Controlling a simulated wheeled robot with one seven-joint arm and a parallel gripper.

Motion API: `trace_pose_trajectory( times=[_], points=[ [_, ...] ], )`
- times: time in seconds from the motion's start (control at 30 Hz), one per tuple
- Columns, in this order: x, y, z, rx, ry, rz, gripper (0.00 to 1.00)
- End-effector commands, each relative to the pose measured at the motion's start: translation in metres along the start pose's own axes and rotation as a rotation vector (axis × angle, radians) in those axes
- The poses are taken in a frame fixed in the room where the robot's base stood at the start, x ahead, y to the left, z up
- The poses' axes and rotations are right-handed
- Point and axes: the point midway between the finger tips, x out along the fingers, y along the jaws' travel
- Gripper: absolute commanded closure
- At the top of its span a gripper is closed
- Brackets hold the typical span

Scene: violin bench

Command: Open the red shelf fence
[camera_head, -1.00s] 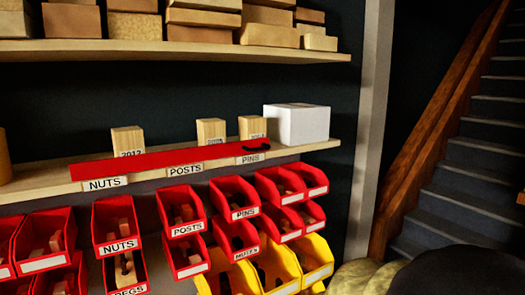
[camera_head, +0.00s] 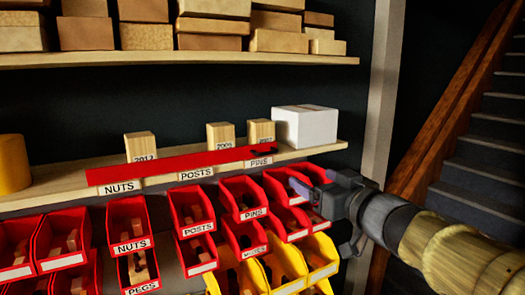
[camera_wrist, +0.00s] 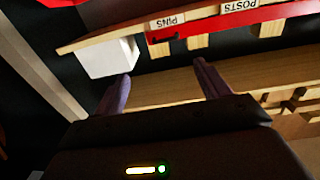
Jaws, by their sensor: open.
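The red fence (camera_head: 180,163) is a long bar along the front of the middle shelf, in front of several upright wooden blocks. A small dark handle or latch (camera_head: 262,150) sits near its right end, above the PINS label. The fence also shows upside down in the wrist view (camera_wrist: 235,24), with its dark hook at the left end. My gripper (camera_head: 304,180) is open and empty, below and right of the fence's right end, in front of the red bins. In the wrist view my two fingers (camera_wrist: 162,72) are spread, apart from the fence.
A white box (camera_head: 304,127) stands on the shelf (camera_head: 60,186) right of the fence. Red bins (camera_head: 130,228) and yellow bins (camera_head: 318,258) hang below. Cardboard boxes fill the upper shelf (camera_head: 200,57). A pale post (camera_head: 378,85) and stairs (camera_head: 500,130) are at the right.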

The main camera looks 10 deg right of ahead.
Motion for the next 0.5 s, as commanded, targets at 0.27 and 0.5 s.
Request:
trace_pose_trajectory(
  times=[0.27, 0.5],
  points=[
    [-0.0042, -0.0034, -0.0075, -0.005, 0.01, -0.031, 0.25],
    [0.0012, -0.0036, -0.0077, -0.004, 0.009, -0.03, 0.25]
  ],
)
